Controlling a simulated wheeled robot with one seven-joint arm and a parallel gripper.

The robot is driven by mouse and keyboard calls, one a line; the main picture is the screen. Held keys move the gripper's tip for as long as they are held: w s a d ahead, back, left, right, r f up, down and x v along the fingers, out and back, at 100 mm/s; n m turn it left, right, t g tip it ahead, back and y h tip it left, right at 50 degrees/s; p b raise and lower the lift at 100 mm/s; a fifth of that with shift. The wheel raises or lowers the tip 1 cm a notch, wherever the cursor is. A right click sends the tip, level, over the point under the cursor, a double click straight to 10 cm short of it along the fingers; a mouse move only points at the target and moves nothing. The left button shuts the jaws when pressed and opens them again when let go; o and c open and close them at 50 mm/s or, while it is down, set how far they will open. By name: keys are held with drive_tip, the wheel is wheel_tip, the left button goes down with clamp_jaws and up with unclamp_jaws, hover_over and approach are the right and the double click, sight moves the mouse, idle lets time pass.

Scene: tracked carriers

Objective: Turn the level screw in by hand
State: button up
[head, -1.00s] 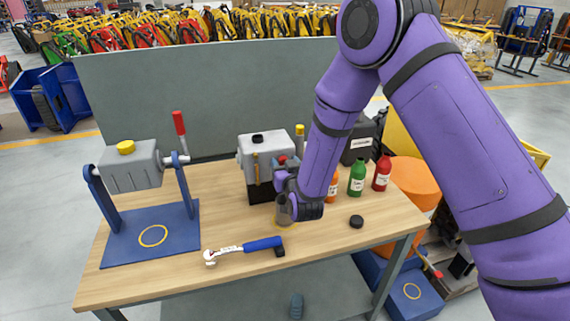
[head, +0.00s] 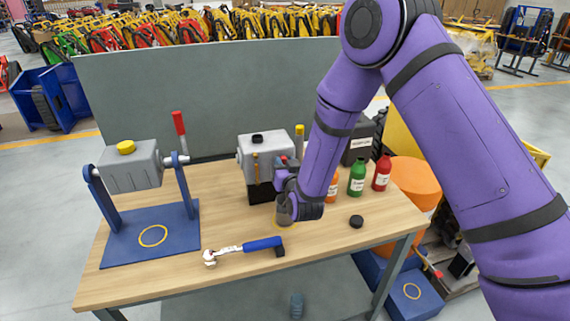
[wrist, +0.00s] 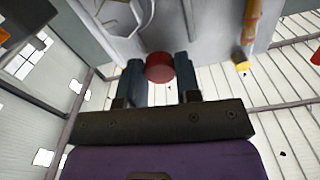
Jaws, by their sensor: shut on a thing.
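The level screw (wrist: 160,68) shows in the wrist view as a round, dark red head at the grey gear housing. My gripper (wrist: 161,70) has one finger on each side of this head and is shut on it. The grey gear housing (head: 246,147) stands on a black base near the middle of the bench in the head view. My gripper (head: 284,178) is at its right front side there, and my wrist and fingers largely hide the screw. The screw's thread and its depth in the housing cannot be seen.
A second grey housing (head: 130,172) hangs in a blue stand at left. A blue-handled wrench (head: 245,248) lies at the front. Green (head: 357,180) and red (head: 381,174) bottles and a black cap (head: 356,221) are right of my wrist. A grey panel (head: 200,90) closes off the back.

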drive_tip(key=m, duration=0.8)
drive_tip(key=shift+a, duration=0.1)
drive_tip(key=shift+m, duration=0.3)
drive_tip(key=m, duration=0.5)
drive_tip(key=shift+m, duration=0.3)
drive_tip(key=m, duration=0.3)
drive_tip(key=shift+s+m, duration=0.1)
drive_tip(key=shift+m, duration=0.2)
